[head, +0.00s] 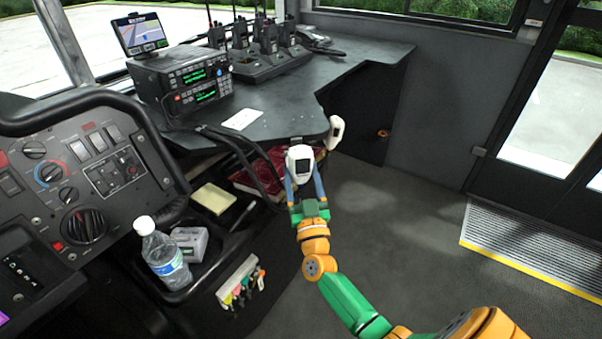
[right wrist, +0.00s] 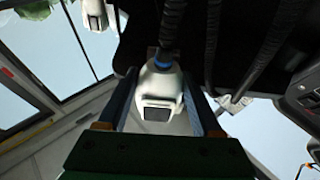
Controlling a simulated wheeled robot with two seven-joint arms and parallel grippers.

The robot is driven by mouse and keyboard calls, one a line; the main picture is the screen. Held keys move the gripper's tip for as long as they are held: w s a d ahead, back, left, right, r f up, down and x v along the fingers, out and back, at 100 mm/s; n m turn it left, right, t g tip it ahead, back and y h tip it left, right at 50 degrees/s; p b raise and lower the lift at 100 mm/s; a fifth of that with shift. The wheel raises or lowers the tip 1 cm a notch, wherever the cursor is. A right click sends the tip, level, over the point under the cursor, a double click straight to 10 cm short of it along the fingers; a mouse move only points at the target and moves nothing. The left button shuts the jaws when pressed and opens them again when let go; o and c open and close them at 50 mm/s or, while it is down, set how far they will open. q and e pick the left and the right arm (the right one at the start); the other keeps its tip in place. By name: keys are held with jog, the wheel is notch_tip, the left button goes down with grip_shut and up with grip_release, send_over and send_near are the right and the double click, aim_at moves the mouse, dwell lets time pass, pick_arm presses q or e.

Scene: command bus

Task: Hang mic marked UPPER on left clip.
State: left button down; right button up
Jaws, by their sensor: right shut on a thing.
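A white mic (head: 299,158) with a dark face is held between the blue fingers of my right gripper (head: 304,177), just in front of the desk's front edge. In the right wrist view the same mic (right wrist: 160,97) sits between both fingers, with a cord at its top. A second white mic (head: 336,131) hangs at the desk edge to the right; it also shows in the right wrist view (right wrist: 95,14). I cannot read any marking on either mic. The left clip cannot be made out clearly. My left gripper is out of view.
Two stacked radios (head: 190,80) with a small screen (head: 140,33) stand on the dark desk (head: 290,105). Black cords (head: 245,150) hang by its front edge. A red book (head: 255,178) lies below. A water bottle (head: 160,250) stands lower left. The floor to the right is clear.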

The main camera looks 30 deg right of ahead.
jog(key=shift+f, duration=0.45)
jog(key=shift+f+b, duration=0.1)
jog(key=shift+b, duration=0.25)
jog(key=shift+f, duration=0.35)
jog(key=shift+f+b, duration=0.15)
jog(key=shift+b, duration=0.15)
jog(key=shift+f, duration=0.2)
jog(key=o, duration=1.2)
